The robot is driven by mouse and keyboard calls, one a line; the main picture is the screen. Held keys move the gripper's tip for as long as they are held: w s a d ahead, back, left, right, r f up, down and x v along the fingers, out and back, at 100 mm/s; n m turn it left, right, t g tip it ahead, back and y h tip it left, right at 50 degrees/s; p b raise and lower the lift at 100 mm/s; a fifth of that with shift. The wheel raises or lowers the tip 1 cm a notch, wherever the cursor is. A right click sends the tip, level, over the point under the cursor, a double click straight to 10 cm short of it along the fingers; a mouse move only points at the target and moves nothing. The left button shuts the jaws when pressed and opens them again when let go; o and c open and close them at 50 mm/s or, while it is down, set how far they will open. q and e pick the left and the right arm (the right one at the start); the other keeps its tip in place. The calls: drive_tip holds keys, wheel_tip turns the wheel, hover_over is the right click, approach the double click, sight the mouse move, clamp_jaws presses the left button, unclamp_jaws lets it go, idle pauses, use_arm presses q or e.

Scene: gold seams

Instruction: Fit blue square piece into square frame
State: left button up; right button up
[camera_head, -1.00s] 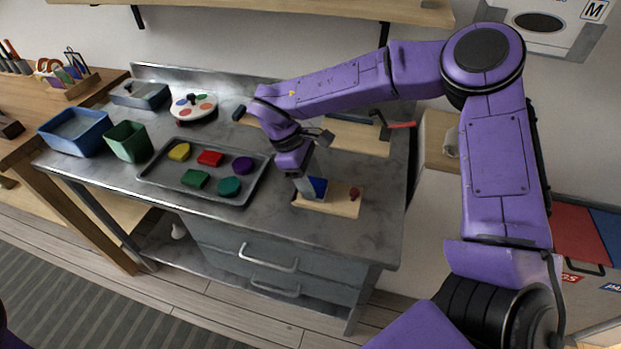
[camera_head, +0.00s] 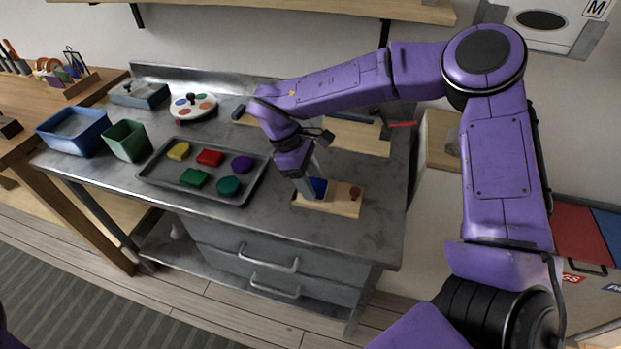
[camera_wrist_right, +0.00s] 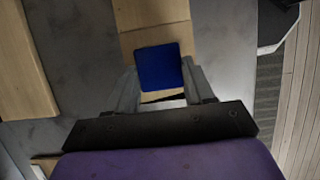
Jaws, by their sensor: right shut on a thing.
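The blue square piece (camera_head: 318,186) is between the fingers of my right gripper (camera_head: 309,189), at the left part of a light wooden board (camera_head: 336,206). In the right wrist view the blue piece (camera_wrist_right: 159,67) sits between the two fingers of my right gripper (camera_wrist_right: 162,82), with the wooden board (camera_wrist_right: 150,14) behind it. A pale and dark gap shows just below the piece there. The square frame's opening is mostly hidden by the piece and fingers, so I cannot tell whether the piece is inside it. My left gripper is out of view.
A grey tray (camera_head: 150,177) with several coloured pieces lies to the left. A green bin (camera_head: 127,141), a blue bin (camera_head: 73,131) and a round white palette (camera_head: 190,106) stand farther left. The table front is clear.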

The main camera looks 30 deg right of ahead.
drive_tip(key=o, duration=1.2)
drive_tip(key=shift+r+p, duration=1.9)
drive_tip(key=shift+r, duration=1.6)
